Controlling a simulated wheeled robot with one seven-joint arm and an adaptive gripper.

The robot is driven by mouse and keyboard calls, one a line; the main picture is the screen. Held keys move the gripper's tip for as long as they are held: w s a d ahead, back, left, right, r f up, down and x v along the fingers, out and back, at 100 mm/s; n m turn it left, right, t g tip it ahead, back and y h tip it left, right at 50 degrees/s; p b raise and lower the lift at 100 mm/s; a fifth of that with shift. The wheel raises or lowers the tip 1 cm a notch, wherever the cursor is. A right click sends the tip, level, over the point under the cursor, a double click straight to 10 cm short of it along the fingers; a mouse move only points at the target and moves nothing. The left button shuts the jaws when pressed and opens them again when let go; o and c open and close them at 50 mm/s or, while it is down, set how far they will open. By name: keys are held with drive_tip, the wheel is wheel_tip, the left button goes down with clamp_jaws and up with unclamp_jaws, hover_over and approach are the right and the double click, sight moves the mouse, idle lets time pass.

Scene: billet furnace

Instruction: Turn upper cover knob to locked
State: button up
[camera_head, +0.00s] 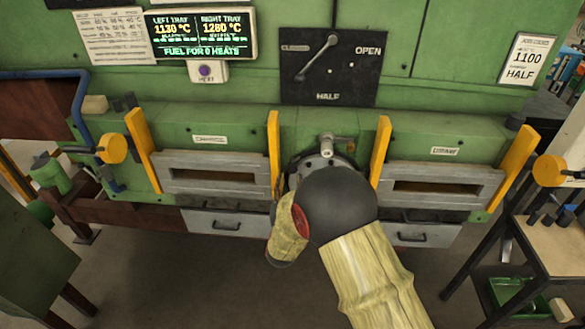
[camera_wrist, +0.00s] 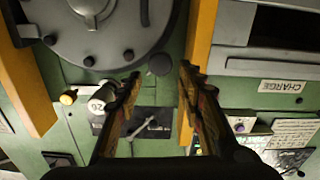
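A grey knob (camera_head: 328,146) with a short side lever sits on the green furnace front, just above the round cover (camera_head: 297,172). In the wrist view, which is upside down, the bolted cover (camera_wrist: 105,30) fills the upper left. The knob (camera_wrist: 97,105) shows below it with a pale marked face, its lever having a yellow tip. My gripper (camera_wrist: 160,75) is open and empty, its fingers pointing at the furnace front. The knob is beside the left finger, outside the gap. A small dark round part shows between the fingertips. My arm hides my gripper and most of the cover in the head view.
Yellow upright bars (camera_head: 380,150) flank the cover. Slotted doors (camera_head: 214,172) stand either side, with drawers below. A damper lever panel (camera_head: 330,66) and a temperature display (camera_head: 201,35) are above. A workbench (camera_head: 550,250) stands at the right.

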sight(292, 170)
drive_tip(key=w, duration=0.7)
drive_tip(key=shift+w+d, duration=0.1)
drive_tip(key=shift+w, duration=0.25)
drive_tip(key=c, duration=0.3)
drive_tip(key=c, duration=0.6)
